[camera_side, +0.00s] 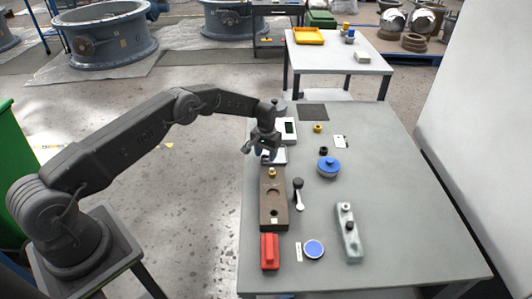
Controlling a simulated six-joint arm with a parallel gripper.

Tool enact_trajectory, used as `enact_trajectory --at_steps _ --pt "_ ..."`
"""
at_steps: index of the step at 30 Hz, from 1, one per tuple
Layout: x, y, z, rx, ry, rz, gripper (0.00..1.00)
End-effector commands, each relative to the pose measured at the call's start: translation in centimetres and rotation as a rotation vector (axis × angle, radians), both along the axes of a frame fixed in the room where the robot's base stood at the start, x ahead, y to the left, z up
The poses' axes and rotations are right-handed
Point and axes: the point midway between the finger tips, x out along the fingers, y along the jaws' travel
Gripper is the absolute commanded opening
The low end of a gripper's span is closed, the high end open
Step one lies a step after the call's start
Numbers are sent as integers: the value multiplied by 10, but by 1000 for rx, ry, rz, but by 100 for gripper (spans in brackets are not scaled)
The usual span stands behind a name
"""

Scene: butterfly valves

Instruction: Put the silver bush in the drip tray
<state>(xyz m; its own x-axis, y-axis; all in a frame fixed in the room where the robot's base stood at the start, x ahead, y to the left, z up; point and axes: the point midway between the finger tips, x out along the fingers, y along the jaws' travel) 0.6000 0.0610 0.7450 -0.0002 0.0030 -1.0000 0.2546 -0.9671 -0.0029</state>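My gripper (263,149) points down over the left edge of the table, just above a small pale tray-like item (278,157), which may be the drip tray; the gripper partly hides it. The fingers are dark and small in this view, so I cannot tell whether they are open or shut, or whether anything is between them. I cannot pick out the silver bush with certainty. A small light ring-like piece (345,207) sits at the far end of a grey-green block (353,245), with a dark piece nearer on the same block.
A brown fixture plate (266,216) with a brass piece (271,173) stands nearer than my gripper. A black-knobbed handle (298,194), blue-lidded round pot (328,168), red block (269,252) and blue disc (314,249) stand around. The table's right side (400,190) is clear.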

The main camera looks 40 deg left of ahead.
Motion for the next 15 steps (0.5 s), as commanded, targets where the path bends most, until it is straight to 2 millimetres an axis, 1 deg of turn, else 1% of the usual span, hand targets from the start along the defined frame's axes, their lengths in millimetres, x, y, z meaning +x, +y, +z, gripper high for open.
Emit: enact_trajectory --at_steps 1,3,11,15 --pt "0 0 0 0 0 0 53" --pt "0 0 0 0 0 0 59" --pt "0 0 2 0 0 0 59" --pt "0 0 15 0 -1 0 59"
